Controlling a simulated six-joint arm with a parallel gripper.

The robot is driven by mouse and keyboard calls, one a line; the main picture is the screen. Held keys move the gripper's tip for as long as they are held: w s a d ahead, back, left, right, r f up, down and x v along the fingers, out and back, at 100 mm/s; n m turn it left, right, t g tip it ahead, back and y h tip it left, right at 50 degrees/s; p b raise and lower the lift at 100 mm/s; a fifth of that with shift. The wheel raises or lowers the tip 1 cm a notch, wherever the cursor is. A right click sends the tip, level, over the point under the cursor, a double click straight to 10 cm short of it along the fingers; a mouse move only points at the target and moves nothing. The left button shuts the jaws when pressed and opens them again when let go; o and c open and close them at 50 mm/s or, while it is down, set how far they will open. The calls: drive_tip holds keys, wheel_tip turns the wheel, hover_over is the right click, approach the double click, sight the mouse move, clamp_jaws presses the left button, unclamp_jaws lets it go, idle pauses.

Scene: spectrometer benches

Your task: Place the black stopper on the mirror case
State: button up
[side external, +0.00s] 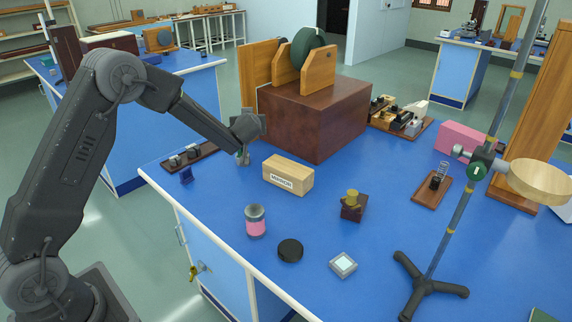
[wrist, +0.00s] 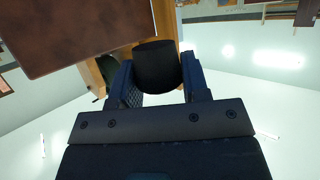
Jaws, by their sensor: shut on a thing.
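The mirror case (side external: 288,175) is a pale wooden block with a "MIRROR" label, lying on the blue bench left of centre. My gripper (side external: 243,157) is up and to the left of it, apart from it. In the wrist view, my gripper (wrist: 157,80) is shut on the black stopper (wrist: 157,65), a dark rounded piece between the two fingers. In the side view the stopper is too small or hidden to make out. The mirror case cannot be made out in the wrist view.
A large brown box (side external: 315,115) with wooden stands stands behind the case. A pink-filled jar (side external: 255,221), a black disc (side external: 290,250), a small framed square (side external: 343,264) and a brass-topped block (side external: 352,205) lie in front. A tripod stand (side external: 430,283) is at the right.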

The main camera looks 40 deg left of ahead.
drive_tip(key=shift+f+m, duration=0.1)
drive_tip(key=shift+m, duration=0.2)
hover_over(288, 166)
drive_tip(key=shift+h, duration=0.4)
wheel_tip(288, 166, down, 7)
drive_tip(key=shift+f, duration=2)
drive_tip(key=shift+f, duration=0.1)
drive_tip(key=o, duration=1)
drive_tip(key=shift+c, duration=0.2)
